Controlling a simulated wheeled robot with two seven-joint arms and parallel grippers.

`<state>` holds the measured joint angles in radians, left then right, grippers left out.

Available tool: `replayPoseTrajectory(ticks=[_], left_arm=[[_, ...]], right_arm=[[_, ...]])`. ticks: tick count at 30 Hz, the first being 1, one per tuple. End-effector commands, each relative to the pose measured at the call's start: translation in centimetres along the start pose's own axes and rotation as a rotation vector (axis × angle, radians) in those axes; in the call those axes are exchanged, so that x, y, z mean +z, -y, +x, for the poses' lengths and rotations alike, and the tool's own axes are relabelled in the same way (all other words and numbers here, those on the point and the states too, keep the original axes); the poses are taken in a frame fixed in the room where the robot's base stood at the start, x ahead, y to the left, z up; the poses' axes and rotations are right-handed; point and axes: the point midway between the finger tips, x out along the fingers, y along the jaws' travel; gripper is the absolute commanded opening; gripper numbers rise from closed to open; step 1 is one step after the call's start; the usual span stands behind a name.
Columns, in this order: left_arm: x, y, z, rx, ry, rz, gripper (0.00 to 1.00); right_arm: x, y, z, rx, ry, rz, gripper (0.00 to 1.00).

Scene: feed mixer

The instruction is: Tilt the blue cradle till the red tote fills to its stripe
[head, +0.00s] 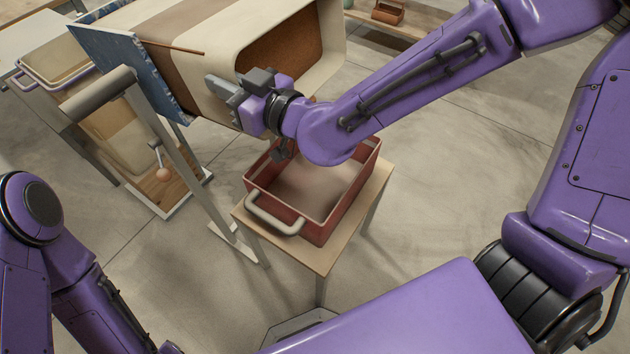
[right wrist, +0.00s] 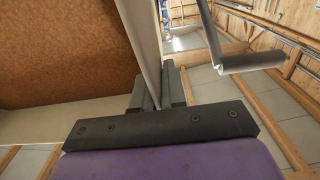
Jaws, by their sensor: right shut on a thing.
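The blue cradle (head: 125,68) shows as a mottled blue panel at the upper left, behind a tilted cream and brown bin (head: 222,58). The bin's mouth faces right, with brown feed (head: 288,50) inside; the feed also fills the left of the right wrist view (right wrist: 60,50). My right gripper (head: 228,96) is shut on the bin's cream edge, which shows between its fingers (right wrist: 172,92). The red tote (head: 340,205) stands upright below the bin, partly hidden by my right arm. Its inside looks dull brown-pink; I cannot tell the fill level. My left gripper is out of view.
The tote stands on a small wooden stand (head: 284,250). A grey post with a thick bar (head: 100,95) and a hanging wooden knob (head: 163,175) stands left of it. Pale trays (head: 65,62) are at the far left. The floor right of the stand is clear.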

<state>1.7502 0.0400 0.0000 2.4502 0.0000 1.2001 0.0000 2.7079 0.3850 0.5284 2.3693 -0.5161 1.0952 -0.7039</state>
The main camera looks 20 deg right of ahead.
Motion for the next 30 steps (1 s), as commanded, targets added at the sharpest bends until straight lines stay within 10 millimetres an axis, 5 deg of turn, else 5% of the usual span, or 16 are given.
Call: replayPoseTrajectory(ticks=[1,5,15,24,30], left_arm=[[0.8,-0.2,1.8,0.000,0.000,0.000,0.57],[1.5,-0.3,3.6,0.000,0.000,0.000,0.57],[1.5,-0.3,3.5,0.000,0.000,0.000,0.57],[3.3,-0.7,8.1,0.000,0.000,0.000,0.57],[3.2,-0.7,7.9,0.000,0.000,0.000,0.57]], right_arm=[[2.6,0.2,-0.5,-0.004,0.016,0.000,0.00],[4.8,0.1,-1.1,-0.004,0.016,0.000,0.00],[4.7,0.1,-1.3,-0.004,0.013,0.000,0.00],[10.1,0.1,-1.6,-0.004,0.016,0.001,0.00],[10.0,0.1,-1.7,-0.004,0.015,0.001,0.00]])
